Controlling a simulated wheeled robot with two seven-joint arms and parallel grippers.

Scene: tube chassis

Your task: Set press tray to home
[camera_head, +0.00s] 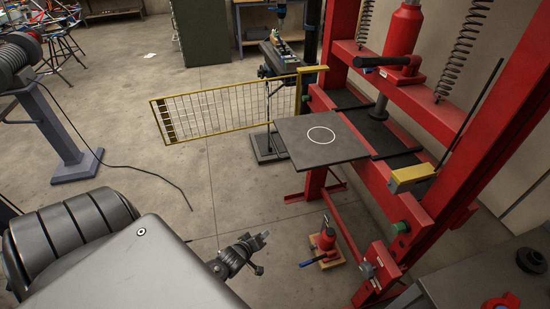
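The press tray is a dark square plate (300,148) with a white ring marked on it. It sticks out to the left from the bed of the red press (437,110), on the side where the yellow mesh guard (222,110) stands swung outward. Dark rails (385,136) lie on the bed behind the tray, below the ram. My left gripper (262,239) is low in the middle of the view, in front of and below the tray, apart from it. Its fingers are too small to tell open from shut. My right gripper is not in view.
A small red bottle jack (325,240) stands on a wooden board under the press. A yellow block (412,174) sits at the right of the bed. A grey bench (480,280) is at lower right. A black cable crosses the floor at left. The floor between is clear.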

